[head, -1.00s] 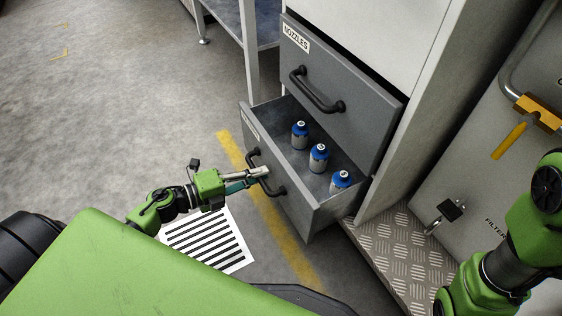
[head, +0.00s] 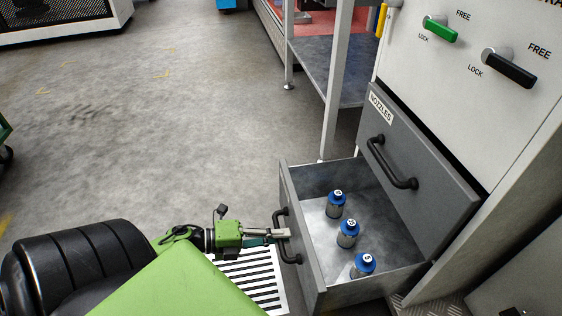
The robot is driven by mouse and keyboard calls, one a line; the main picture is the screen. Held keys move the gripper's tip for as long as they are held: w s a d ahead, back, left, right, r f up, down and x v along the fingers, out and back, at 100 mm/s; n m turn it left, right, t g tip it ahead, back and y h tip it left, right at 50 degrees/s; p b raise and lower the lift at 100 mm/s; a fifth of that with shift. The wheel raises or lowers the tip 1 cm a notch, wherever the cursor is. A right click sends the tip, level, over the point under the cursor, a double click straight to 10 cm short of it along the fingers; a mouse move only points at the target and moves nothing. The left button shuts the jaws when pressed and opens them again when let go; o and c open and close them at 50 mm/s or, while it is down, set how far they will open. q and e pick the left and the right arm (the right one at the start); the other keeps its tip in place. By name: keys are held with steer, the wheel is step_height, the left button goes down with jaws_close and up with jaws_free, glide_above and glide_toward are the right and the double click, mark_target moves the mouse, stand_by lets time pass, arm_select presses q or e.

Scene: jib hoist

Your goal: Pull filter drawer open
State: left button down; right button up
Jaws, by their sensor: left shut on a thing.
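The lower drawer (head: 302,226) of the grey cabinet stands well open, pulled out to the left, with its inside in view. Three blue-capped bottles (head: 347,233) stand upright in it. A dark bar handle (head: 284,236) is on its front. My left gripper (head: 282,234) is shut on this handle, its arm coming in from the lower left. The label on the lower drawer's front cannot be read from here. Above it, the drawer marked NOZZLES (head: 420,165) is shut, with its own dark handle (head: 393,166). My right gripper is out of view.
A green lever (head: 441,30) and a black lever (head: 510,68), both marked FREE and LOCK, sit on the white panel above. A steel table (head: 335,72) stands behind the cabinet. A striped floor sheet (head: 250,278) lies beside the drawer.

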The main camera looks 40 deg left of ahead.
arm_select(q)
steer(key=c, duration=2.1)
jaws_free()
steer(key=v, duration=1.2)
